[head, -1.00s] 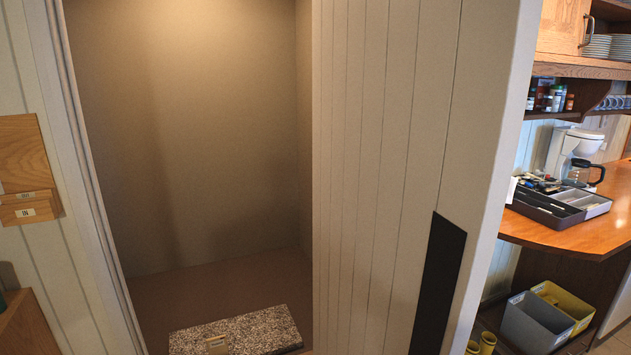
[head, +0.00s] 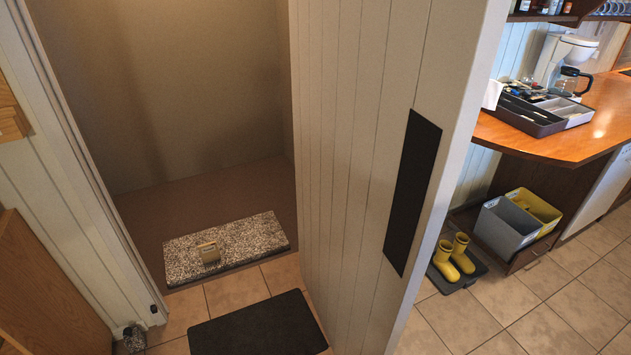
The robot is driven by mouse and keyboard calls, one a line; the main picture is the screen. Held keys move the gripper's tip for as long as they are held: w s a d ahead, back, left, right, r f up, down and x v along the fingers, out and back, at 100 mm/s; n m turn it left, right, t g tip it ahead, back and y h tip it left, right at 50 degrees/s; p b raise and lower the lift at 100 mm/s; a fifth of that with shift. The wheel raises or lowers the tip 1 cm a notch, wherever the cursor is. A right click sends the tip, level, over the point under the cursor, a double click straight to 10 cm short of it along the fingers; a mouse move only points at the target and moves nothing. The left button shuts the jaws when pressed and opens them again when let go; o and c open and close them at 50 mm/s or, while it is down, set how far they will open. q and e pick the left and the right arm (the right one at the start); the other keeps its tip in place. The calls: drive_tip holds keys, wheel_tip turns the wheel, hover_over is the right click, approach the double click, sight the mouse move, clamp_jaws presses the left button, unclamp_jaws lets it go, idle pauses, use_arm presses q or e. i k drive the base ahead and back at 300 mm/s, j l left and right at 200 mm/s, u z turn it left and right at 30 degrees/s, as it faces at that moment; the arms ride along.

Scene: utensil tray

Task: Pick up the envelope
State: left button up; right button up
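I cannot make out an envelope for certain. A small white upright piece (head: 493,94) shows at the left end of the dark utensil tray (head: 535,125) on the wooden counter (head: 575,145); it is too small to tell what it is. Neither of my grippers is in view.
A white panelled partition (head: 350,170) with a black panel (head: 412,190) stands mid-view. A dark mat (head: 257,325), yellow boots (head: 455,255) and bins (head: 505,228) are on the floor side.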

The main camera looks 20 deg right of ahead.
sight(209, 251)
drive_tip(key=l+u, duration=0.25)
drive_tip(key=l, duration=0.35)
drive_tip(key=l+u, duration=0.2)
drive_tip(key=l, duration=0.35)
drive_tip(key=k+l+u, duration=0.25)
drive_tip(key=l, duration=0.3)
drive_tip(key=k+l, duration=0.1)
drive_tip(key=l, duration=1.35)
drive_tip(key=i+j+z, duration=0.1)
drive_tip(key=j, duration=0.5)
drive_tip(key=i+j+z, duration=0.1)
drive_tip(key=j, duration=0.55)
drive_tip(key=i+j+z, duration=0.1)
drive_tip(key=i+j, duration=0.15)
drive_tip(key=j, duration=0.4)
drive_tip(key=i+j+z, duration=0.1)
drive_tip(key=j, duration=0.55)
drive_tip(key=i+j+z, duration=0.1)
drive_tip(key=j, duration=0.55)
drive_tip(key=i+u, duration=0.3)
drive_tip(key=i, duration=0.15)
drive_tip(key=i+l+u, duration=0.3)
drive_tip(key=i, duration=0.15)
drive_tip(key=j, duration=0.1)
